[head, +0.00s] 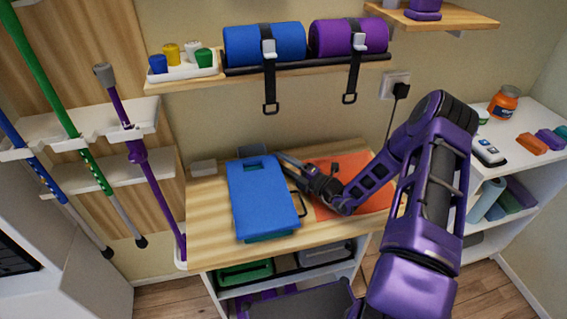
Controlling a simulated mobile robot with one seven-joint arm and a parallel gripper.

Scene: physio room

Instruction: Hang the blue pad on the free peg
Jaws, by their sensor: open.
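A flat blue pad (262,192) lies on the wooden table (210,240), with a green edge showing under its front end. A dark loop (300,205) shows at its right side; I cannot tell what it belongs to. My gripper (283,164) is open beside the pad's upper right edge, its fingers pointing left. I cannot tell whether a finger touches the pad. I cannot make out a free peg. A blue roll (262,44) and a purple roll (348,37) sit on the wall shelf with black straps.
An orange sheet (350,183) lies under my arm. A white tray of coloured cups (183,64) stands on the shelf. Poles (140,150) stand in racks at left. A white shelf unit (510,160) with a jar (503,103) stands at right.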

